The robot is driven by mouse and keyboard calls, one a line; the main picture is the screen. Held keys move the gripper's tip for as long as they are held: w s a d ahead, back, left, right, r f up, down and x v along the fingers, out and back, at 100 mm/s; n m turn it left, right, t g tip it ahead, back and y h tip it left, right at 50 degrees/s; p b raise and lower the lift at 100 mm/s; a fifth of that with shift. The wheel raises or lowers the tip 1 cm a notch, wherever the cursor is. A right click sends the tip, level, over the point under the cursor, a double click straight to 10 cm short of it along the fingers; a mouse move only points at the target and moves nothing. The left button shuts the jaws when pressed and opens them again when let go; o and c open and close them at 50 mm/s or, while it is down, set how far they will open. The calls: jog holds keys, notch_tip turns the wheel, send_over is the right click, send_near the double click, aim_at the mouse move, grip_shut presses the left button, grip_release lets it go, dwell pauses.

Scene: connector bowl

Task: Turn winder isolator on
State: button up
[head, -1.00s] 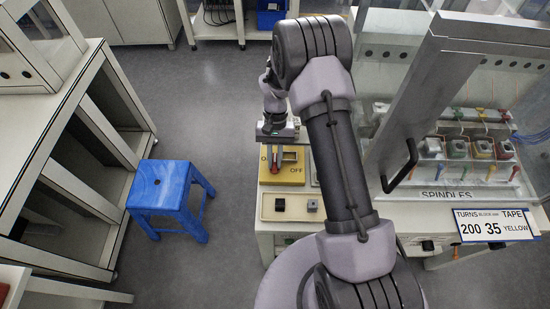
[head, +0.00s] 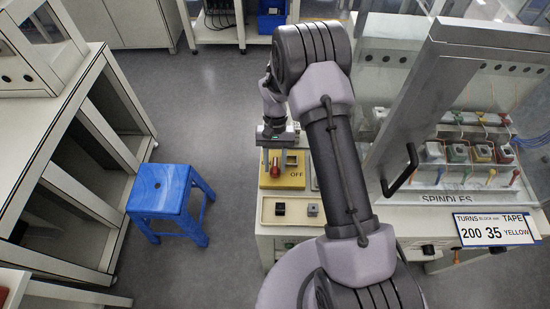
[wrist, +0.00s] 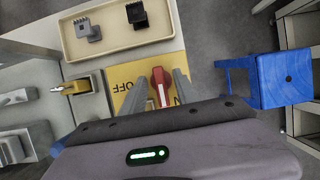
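The isolator is a yellow plate (head: 295,181) on the bench front, marked OFF on its right side in the head view. Its red handle (head: 276,169) stands up from the plate. In the wrist view the red handle (wrist: 160,88) has a pale end and lies between my two grey fingers. My gripper (wrist: 160,90) is open, one finger on each side of the handle; I cannot tell whether either touches it. In the wrist view OFF reads left of the handle and part of ON shows at the right. In the head view my gripper (head: 274,153) hangs over the plate.
A cream tray with a black and a grey switch (head: 312,209) sits in front of the plate. A blue stool (head: 160,188) stands on the floor to the left. A clear guard with a black handle (head: 402,168) and the spindles (head: 460,151) are right of my arm.

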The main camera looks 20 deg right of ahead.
jog(key=p+v, duration=0.4)
jog(key=v, duration=1.3)
jog(key=shift+r, duration=0.25)
